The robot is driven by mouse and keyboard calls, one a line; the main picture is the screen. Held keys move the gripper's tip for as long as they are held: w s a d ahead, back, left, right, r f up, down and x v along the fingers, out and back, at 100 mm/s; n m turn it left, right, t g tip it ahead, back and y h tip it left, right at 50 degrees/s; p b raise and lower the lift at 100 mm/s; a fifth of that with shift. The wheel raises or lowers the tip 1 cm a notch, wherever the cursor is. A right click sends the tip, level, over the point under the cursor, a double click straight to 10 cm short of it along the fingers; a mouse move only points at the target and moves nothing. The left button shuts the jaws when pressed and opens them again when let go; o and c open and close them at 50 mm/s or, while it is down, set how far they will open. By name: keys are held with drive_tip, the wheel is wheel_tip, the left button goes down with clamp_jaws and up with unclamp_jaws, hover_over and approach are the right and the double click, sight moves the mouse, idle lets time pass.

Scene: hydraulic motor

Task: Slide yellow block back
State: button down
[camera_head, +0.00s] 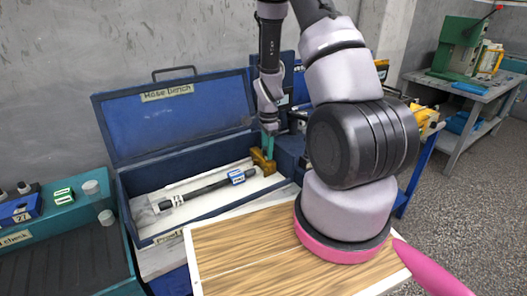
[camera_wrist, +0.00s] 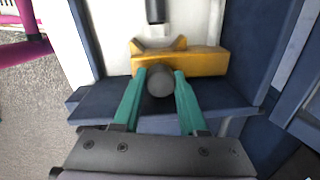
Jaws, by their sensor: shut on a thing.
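The yellow block (camera_head: 263,161) sits at the right end of the blue case's white floor. In the wrist view the yellow block (camera_wrist: 205,63) has a V-shaped notch, and a round grey knob (camera_wrist: 160,82) shows in front of its near face. My gripper (camera_head: 268,146), with teal fingers, reaches down to the block. In the wrist view my gripper (camera_wrist: 160,76) has one finger on each side of the knob, closed on it. A black rod (camera_head: 205,188) lies left of the block; its dark end (camera_wrist: 156,10) points toward the notch, with a gap between.
The blue case (camera_head: 134,205) has its lid (camera_head: 170,115) open at the back, and its walls stand close around the block. A wooden board (camera_head: 235,255) lies in front. A teal tray (camera_head: 70,265) is at left. A green machine (camera_head: 458,48) stands on a far table.

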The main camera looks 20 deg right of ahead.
drive_tip(key=shift+w+d, duration=0.1)
drive_tip(key=shift+d, duration=0.1)
drive_tip(key=shift+c, duration=2.2)
unclamp_jaws()
wheel_tip(320, 180, up, 11)
drive_tip(key=shift+s, duration=0.25)
